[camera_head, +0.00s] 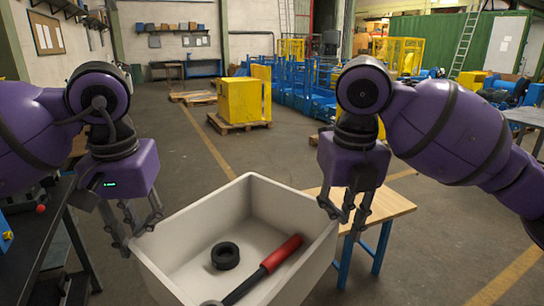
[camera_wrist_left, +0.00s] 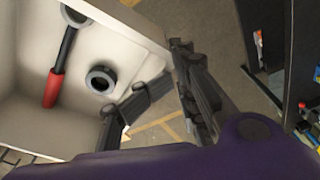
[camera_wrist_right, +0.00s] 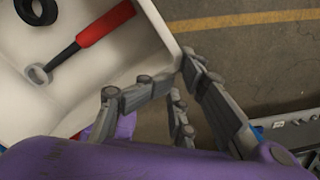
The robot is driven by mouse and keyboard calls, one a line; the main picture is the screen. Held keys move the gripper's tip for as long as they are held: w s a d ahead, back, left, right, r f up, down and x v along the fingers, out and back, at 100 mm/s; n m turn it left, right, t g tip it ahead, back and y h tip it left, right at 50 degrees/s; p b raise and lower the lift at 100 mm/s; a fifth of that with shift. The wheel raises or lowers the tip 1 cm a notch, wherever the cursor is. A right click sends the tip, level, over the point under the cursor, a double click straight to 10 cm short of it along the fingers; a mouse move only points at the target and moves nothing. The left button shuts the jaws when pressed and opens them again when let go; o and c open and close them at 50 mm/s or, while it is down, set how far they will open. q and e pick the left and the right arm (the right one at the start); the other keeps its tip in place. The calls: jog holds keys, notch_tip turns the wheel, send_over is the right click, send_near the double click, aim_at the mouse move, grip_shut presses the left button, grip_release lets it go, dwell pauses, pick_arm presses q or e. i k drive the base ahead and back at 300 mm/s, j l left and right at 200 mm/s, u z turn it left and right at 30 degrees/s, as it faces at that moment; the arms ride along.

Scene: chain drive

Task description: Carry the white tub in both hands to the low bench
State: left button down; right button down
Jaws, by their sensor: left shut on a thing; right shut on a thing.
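The white tub (camera_head: 182,232) is in front of me in the head view, held between my two grippers. Inside it lie a black ring (camera_head: 225,256) and a red-handled tool (camera_head: 281,254). My left gripper (camera_head: 136,226) is shut on the tub's left wall; it also shows in the left wrist view (camera_wrist_left: 160,82). My right gripper (camera_head: 347,214) is shut on the tub's right wall, as the right wrist view (camera_wrist_right: 168,82) also shows. A low bench (camera_head: 391,205) with a wooden top and blue legs stands behind the tub's right side, partly hidden by my right gripper and the tub.
A dark workbench (camera_head: 38,240) with items stands at the left edge. Yellow blocks on a pallet (camera_head: 240,104) and blue machinery (camera_head: 300,92) stand farther back. Another table (camera_head: 527,117) is at the right edge. The floor between is mostly clear.

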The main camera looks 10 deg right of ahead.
aim_at(356, 199)
jog(key=i, duration=3)
jog(key=i+z, duration=0.2)
jog(key=i, duration=0.35)
jog(key=z, duration=1.8)
